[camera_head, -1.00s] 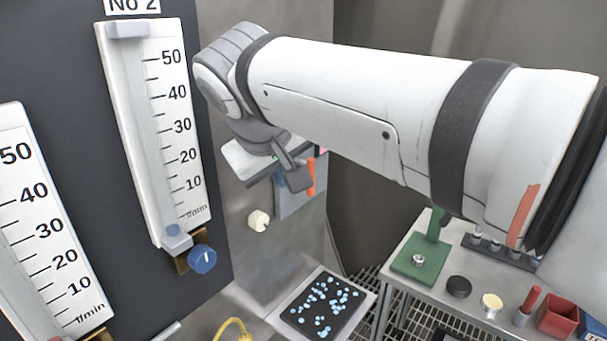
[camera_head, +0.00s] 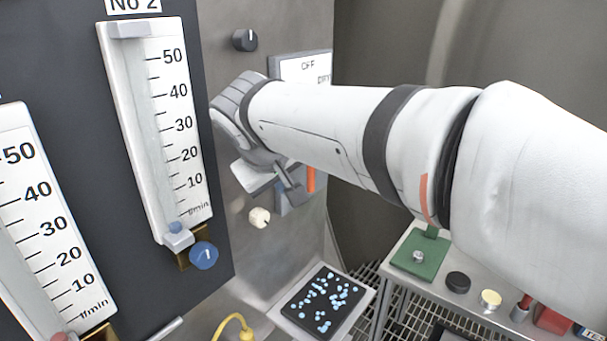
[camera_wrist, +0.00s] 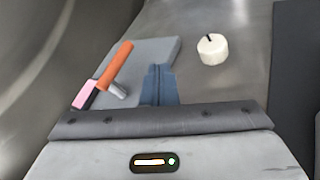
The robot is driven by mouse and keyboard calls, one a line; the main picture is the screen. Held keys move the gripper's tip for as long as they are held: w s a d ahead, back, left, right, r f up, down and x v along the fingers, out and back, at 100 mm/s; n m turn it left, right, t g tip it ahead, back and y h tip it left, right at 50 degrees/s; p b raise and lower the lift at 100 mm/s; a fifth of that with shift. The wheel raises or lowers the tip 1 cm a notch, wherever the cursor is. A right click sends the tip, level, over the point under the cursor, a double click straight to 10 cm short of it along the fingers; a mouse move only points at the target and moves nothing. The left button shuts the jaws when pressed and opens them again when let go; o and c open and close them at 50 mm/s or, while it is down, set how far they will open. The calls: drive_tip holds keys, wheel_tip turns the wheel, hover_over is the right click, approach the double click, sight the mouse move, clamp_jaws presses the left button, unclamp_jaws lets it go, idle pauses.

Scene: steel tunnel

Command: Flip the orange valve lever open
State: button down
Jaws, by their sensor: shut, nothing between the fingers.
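The orange valve lever (camera_wrist: 117,66) shows in the wrist view as a slanted bar over a grey plate (camera_wrist: 150,55). A silver stub (camera_wrist: 117,91) sits beside it, and a pink piece (camera_wrist: 83,94) is at its lower end. In the head view only a short upright part of the orange lever (camera_head: 311,180) shows; my arm hides its top. My gripper (camera_wrist: 159,82) is shut and empty, to the right of the lever in the wrist view, with a visible gap. In the head view my gripper (camera_head: 292,194) is just left of the lever.
A white knob (camera_wrist: 212,49) is on the steel wall, right of my gripper in the wrist view. Gauges (camera_head: 160,130) stand left. A bench with a green block (camera_head: 419,258) is lower right.

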drive_tip(key=w+d, duration=0.1)
drive_tip(key=w+d+f, duration=0.1)
drive_tip(key=w+d+p, duration=0.1)
drive_tip(key=shift+w+d+f, duration=0.1)
drive_tip(key=shift+w+f, duration=0.15)
drive_tip(key=shift+w, duration=0.1)
